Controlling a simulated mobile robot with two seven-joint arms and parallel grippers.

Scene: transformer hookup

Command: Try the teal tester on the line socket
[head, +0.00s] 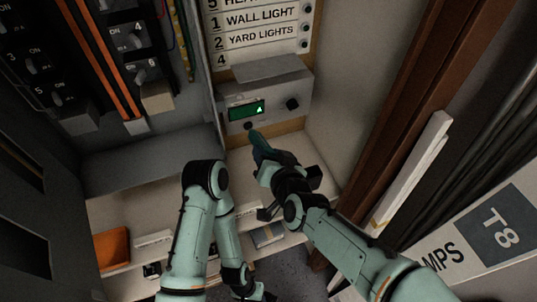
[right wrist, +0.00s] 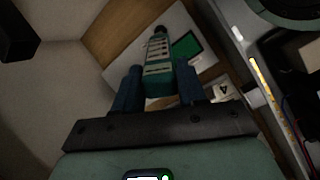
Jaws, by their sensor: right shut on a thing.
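The teal tester (head: 260,146) is held in my right gripper (head: 274,166), its far end pointing up at a grey panel box. The right wrist view shows the tester (right wrist: 157,66) between the two dark blue fingers of my right gripper (right wrist: 156,88). The grey box (head: 272,94) has a green display (head: 247,110), a dark round socket (head: 248,126) below it and a dark round knob or socket at its right. The tester's tip is close below the lower socket; I cannot tell whether they touch. My left gripper (head: 258,292) hangs low at the bottom edge, partly hidden.
Breakers (head: 130,40) with orange strips fill the upper left. A label board (head: 262,30) is above the grey box. A shelf below holds an orange item (head: 112,248) and small boxes.

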